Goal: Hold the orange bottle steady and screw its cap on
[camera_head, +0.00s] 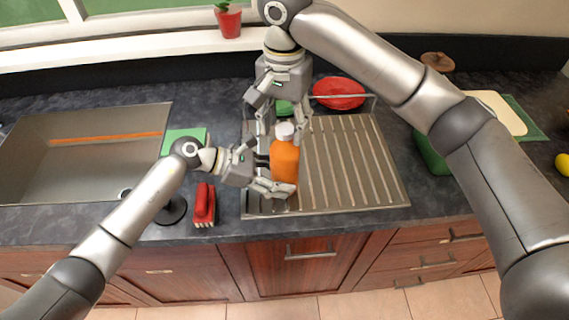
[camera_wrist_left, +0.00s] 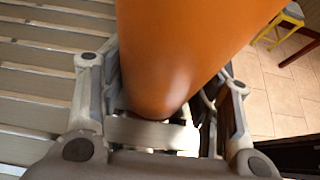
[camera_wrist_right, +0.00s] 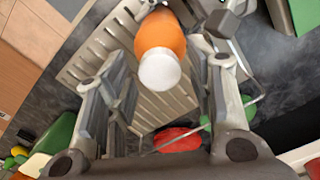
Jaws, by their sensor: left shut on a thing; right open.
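The orange bottle (camera_head: 285,161) is at the left side of the metal drainboard, with its white cap (camera_head: 284,131) at its top end. My left gripper (camera_head: 273,171) is shut on the bottle's body from the left; the orange body fills much of the left wrist view (camera_wrist_left: 185,50). My right gripper (camera_head: 283,128) points down from above, its open fingers on either side of the cap. In the right wrist view the cap (camera_wrist_right: 159,71) and bottle (camera_wrist_right: 160,33) lie beyond the spread fingers, and I see no finger touching the cap. Whether the cap is threaded on cannot be told.
A ribbed drainboard (camera_head: 350,160) lies under the bottle, with a red bowl (camera_head: 339,93) behind. A sink (camera_head: 80,150) is at the left. A potted plant (camera_head: 229,20) stands on the sill.

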